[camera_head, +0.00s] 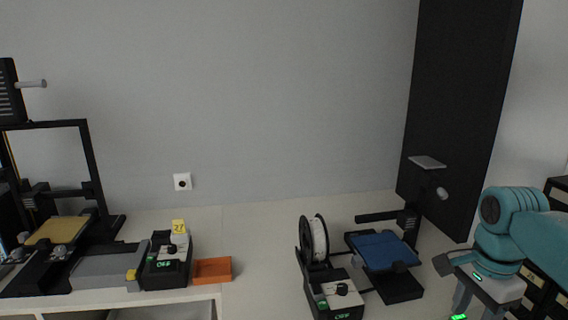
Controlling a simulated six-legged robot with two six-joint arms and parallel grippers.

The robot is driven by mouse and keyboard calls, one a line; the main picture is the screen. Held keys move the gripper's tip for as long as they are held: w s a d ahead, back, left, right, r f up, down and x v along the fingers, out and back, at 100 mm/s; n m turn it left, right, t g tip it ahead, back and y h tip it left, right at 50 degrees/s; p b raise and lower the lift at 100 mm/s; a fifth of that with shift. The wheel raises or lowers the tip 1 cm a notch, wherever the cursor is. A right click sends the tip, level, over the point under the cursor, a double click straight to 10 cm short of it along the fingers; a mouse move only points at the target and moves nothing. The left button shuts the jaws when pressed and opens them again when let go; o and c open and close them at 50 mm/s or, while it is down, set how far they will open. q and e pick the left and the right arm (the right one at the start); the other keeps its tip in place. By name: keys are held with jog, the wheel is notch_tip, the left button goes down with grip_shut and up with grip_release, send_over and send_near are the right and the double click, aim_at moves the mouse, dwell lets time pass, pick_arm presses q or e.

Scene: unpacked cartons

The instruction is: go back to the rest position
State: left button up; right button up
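My teal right arm (545,240) comes in from the right edge. Its gripper (480,308) points down at the bottom right, beside the printer with the blue bed (383,251). Two grey fingers show with a gap between them. Their lower ends are cut off by the frame edge, so I cannot see whether anything is between the tips. My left arm and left gripper are not in view.
A printer with a yellow bed (58,231) stands at left. A control box (166,262) and an orange tray (212,271) stand near it. A white spool (315,239) stands behind another control box (339,298). A tall black panel (460,100) rises at right. The mid-table is clear.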

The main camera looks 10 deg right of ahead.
jog(key=w+a+f+n+y, duration=0.1)
jog(key=a+f+n, duration=0.4)
jog(key=f, duration=0.8)
jog(key=w+a+f+n+y, duration=0.25)
jog(key=a+f, duration=0.55)
jog(key=f, duration=0.5)
jog(key=s+a+f+n, duration=0.3)
jog(key=s+a+f, duration=0.2)
jog(key=s+f, duration=0.3)
jog(key=s+a+f+n, duration=0.4)
jog(key=s+a+f, duration=0.2)
jog(key=s+f, duration=0.2)
jog(key=s, duration=0.2)
jog(key=shift+s+a, duration=0.3)
jog(key=shift+s, duration=0.05)
jog(key=shift+w+f+n+y, duration=0.1)
jog(key=shift+w+n+y, duration=0.05)
jog(key=shift+n+y, duration=0.1)
